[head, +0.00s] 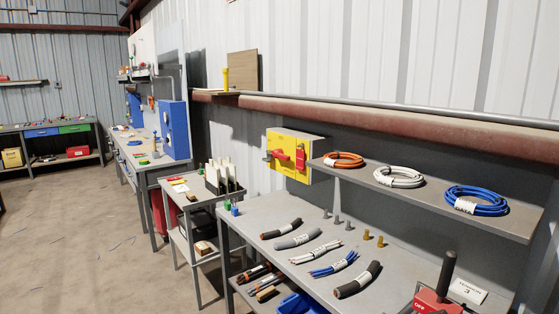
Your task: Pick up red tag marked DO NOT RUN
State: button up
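No wording DO NOT RUN can be read in the head view. A small red upright piece (300,157) hangs at the right of the yellow box's front; I cannot tell whether it is a tag or a lock. Flat red and yellow pieces (178,181) lie on the small grey side table (204,204), too small to read. My gripper is not in view.
The grey workbench (262,213) holds several cable pieces and upright metal lugs. A yellow switch box (283,146) is above it. A shelf (440,198) carries orange, white and blue coils. A red device marked OFF (436,302) is front right.

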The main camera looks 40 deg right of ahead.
aim_at(299, 154)
jog(key=u, duration=0.4)
jog(key=i, duration=1.2)
jog(key=u, duration=0.3)
